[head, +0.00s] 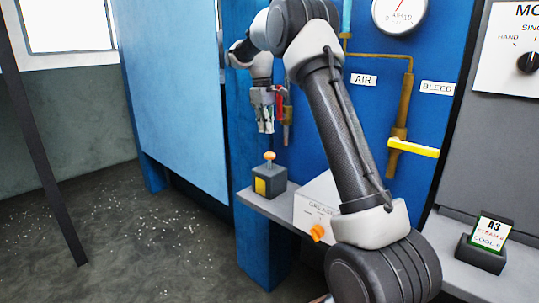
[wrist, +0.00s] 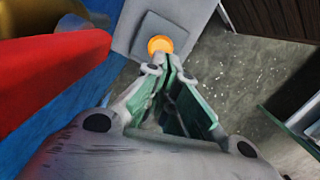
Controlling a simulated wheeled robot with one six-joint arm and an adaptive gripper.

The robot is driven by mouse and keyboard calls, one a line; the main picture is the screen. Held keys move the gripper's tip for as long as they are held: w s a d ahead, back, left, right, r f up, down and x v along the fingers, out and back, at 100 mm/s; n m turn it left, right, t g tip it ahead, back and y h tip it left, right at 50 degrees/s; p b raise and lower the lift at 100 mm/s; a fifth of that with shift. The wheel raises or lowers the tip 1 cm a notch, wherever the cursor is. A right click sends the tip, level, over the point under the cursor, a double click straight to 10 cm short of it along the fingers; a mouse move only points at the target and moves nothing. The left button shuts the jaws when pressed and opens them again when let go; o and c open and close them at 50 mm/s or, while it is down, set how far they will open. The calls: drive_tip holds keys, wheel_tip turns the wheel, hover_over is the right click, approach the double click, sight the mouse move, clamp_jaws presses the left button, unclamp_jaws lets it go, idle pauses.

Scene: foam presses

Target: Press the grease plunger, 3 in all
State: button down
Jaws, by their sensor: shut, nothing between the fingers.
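The grease plunger, an orange round knob (head: 269,156) on a short stem, stands up from a dark grey box (head: 277,181) with a yellow front, on a narrow grey shelf. In the wrist view the orange knob (wrist: 160,44) shows from above, just beyond my fingertips. My gripper (head: 265,130) points down above the knob, with a gap between fingertips and knob in the head view. Its fingers are shut and empty; in the wrist view the fingertips (wrist: 161,66) are close together.
A white sloped box (head: 316,204) with an orange selector knob (head: 318,232) is right of the plunger. A red part (head: 288,103) and brown pipe hang beside my gripper. A yellow lever (head: 413,148) juts from the blue panel. A card holder (head: 481,254) sits at right.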

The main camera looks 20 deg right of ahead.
sight(267, 153)
drive_tip(key=shift+f, duration=0.15)
drive_tip(key=f, duration=0.6)
drive_tip(key=shift+s+d, duration=0.2)
drive_tip(key=shift+s, duration=0.05)
drive_tip(key=shift+f, duration=0.35)
drive_tip(key=shift+f, duration=2.35)
drive_tip(key=shift+w+a+r, duration=0.3)
drive_tip(key=shift+w+a, duration=0.1)
drive_tip(key=shift+w, duration=0.25)
drive_tip(key=shift+w+a+r, duration=0.25)
drive_tip(key=shift+w+a, duration=0.15)
drive_tip(key=shift+w, duration=0.2)
